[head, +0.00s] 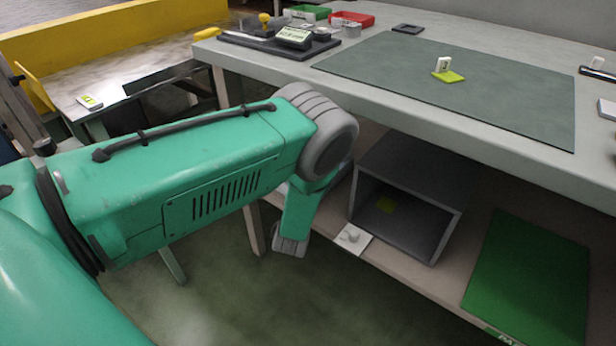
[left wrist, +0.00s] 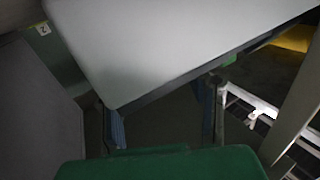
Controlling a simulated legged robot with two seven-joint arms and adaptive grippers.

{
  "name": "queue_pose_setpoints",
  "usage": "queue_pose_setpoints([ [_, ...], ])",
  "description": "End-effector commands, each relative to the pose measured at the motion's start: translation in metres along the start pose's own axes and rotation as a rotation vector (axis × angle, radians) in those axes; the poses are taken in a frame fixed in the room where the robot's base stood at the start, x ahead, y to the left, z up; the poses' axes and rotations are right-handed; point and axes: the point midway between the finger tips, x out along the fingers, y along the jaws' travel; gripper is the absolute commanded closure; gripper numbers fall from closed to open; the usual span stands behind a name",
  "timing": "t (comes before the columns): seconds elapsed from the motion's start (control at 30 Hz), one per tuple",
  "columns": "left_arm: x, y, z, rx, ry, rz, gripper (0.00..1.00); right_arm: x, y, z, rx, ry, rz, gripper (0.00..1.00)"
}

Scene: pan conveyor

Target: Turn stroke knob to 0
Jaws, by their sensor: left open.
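A small white plate with a pale round knob (head: 352,236) sits at the front edge of the lower shelf in the head view. Its markings and setting are too small to read, and I cannot confirm that it is the stroke knob. My left arm comes in from the left and bends down, its lower end just left of the plate and apart from it. The left fingertips are hidden in the head view. My right gripper is not in view.
The workbench (head: 400,98) overhangs the shelf and carries a dark mat (head: 480,95) and a black device tray (head: 275,44). A grey open box (head: 440,185) stands right of the plate, with a green board (head: 530,275) further right. The floor in front is clear.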

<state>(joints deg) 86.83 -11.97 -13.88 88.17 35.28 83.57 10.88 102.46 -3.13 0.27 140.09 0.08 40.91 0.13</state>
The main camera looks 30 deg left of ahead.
Motion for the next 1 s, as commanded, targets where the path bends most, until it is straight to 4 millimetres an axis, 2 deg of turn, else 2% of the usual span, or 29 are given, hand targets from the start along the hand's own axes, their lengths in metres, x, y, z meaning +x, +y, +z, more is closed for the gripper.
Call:
queue_pose_setpoints([
  [0.17, -0.022, 0.001, 0.001, 0.0, -0.005, 0.001, 0.57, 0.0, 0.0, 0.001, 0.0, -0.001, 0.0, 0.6],
  [0.4, -0.074, 0.001, 0.002, 0.002, -0.006, 0.001, 0.57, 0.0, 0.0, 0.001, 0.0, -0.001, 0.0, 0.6],
  [0.6, -0.106, 0.001, 0.002, 0.001, -0.003, 0.001, 0.57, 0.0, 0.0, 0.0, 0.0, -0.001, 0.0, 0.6],
  [0.77, -0.117, 0.001, 0.002, 0.001, -0.002, 0.0, 0.57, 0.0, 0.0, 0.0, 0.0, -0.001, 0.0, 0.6],
  [1.0, -0.118, 0.001, 0.002, 0.001, -0.002, 0.0, 0.57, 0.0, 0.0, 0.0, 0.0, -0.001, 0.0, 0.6],
])
